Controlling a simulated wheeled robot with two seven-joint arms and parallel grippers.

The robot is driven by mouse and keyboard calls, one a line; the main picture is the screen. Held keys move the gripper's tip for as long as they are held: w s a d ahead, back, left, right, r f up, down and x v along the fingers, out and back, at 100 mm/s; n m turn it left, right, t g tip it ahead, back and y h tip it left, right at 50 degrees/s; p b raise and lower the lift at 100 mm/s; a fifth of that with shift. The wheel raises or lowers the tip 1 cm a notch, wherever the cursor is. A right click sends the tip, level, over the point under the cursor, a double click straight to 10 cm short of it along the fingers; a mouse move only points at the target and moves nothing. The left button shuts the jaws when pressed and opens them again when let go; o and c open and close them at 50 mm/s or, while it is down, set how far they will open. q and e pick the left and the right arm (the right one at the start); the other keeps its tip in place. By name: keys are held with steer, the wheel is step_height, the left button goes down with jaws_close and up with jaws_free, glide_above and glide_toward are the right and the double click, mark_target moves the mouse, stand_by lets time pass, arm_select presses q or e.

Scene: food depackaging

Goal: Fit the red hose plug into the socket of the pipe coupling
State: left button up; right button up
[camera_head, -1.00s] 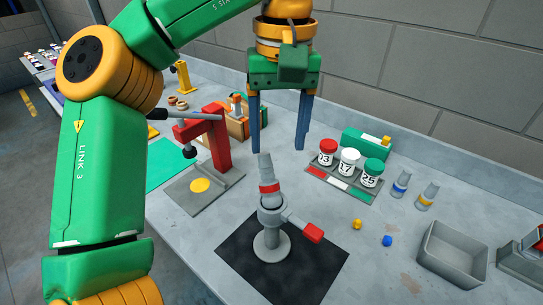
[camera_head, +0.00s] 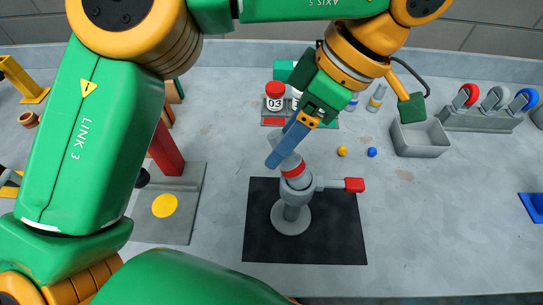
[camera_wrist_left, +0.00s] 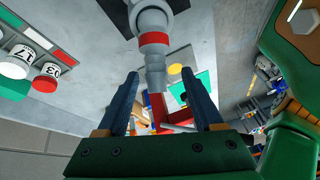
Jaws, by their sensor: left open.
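The red-banded grey hose plug (camera_head: 293,169) sits at the upper end of the grey pipe coupling (camera_head: 297,187), tilted like the coupling. How deep it sits in the socket I cannot tell. The coupling has a red-ended side lever (camera_head: 354,185) and stands on a round grey base. My left gripper (camera_head: 279,150) is open at the plug's free end. In the left wrist view, the fingers (camera_wrist_left: 160,78) stand either side of the plug's grey tip (camera_wrist_left: 156,72), with gaps on both sides. The red band (camera_wrist_left: 153,38) is beyond the fingertips. My right gripper is out of view.
A black mat (camera_head: 340,240) lies under the base. A grey plate with a yellow disc (camera_head: 165,205) and a red upright stand at left. Numbered jars (camera_head: 276,97) stand behind, partly hidden by my gripper. A grey bin (camera_head: 420,135) is at right. Table right of the mat is mostly clear.

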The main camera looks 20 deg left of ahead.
arm_select(q)
steer(key=x, duration=0.6)
steer(key=shift+w+d+b, duration=0.15)
steer(key=shift+w+b, duration=0.1)
steer(key=shift+b, duration=0.1)
jaws_close()
